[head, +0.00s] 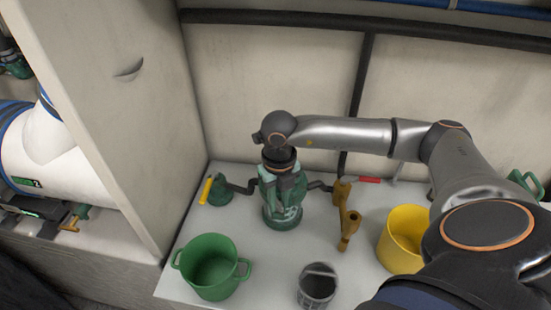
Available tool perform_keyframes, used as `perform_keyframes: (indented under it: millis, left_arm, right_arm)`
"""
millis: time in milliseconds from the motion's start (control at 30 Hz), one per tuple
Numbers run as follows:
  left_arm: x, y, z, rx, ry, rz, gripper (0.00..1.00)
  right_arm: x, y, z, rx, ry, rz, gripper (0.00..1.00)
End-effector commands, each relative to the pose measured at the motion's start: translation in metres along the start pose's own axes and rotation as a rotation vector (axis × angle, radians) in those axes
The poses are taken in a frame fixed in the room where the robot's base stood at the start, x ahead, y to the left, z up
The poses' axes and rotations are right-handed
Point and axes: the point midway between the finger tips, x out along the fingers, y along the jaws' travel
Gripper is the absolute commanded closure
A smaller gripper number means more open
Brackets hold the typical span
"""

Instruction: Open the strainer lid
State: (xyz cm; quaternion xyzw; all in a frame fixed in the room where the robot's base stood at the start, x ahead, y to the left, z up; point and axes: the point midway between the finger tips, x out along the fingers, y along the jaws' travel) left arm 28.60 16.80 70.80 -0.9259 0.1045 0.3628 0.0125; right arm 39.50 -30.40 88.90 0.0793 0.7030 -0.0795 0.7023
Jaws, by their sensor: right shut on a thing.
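The strainer (283,222) is a green, upright body standing on the white shelf, with dark pipes leaving it on both sides. My right arm reaches in from the right, and my right gripper (285,182) points down over the strainer's top. Its fingers are shut on the strainer lid, which is mostly hidden under the gripper. I cannot tell from this view whether the lid is seated or loose. My left gripper is not in view.
A green two-handled pot (211,268) stands at front left, a dark basket (317,287) at front centre and a yellow bucket (401,240) at right. A brass fitting (349,225) is right of the strainer. A yellow-handled valve (207,189) is left; a tall panel (120,100) bounds the left side.

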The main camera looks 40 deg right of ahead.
Motion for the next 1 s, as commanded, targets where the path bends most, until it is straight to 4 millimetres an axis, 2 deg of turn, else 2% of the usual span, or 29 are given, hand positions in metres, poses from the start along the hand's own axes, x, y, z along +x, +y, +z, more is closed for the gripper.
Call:
perform_keyframes:
  millis: [300,467,1000]
  left_arm:
    - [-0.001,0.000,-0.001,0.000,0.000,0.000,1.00]
    - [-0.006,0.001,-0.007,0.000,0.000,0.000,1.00]
    - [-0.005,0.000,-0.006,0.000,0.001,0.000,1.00]
  right_arm:
    - [-0.003,0.000,0.002,0.004,-0.003,0.003,1.00]
    - [-0.016,-0.003,0.005,0.008,0.053,0.040,1.00]
    - [-0.015,-0.004,0.006,0.007,0.042,0.034,1.00]
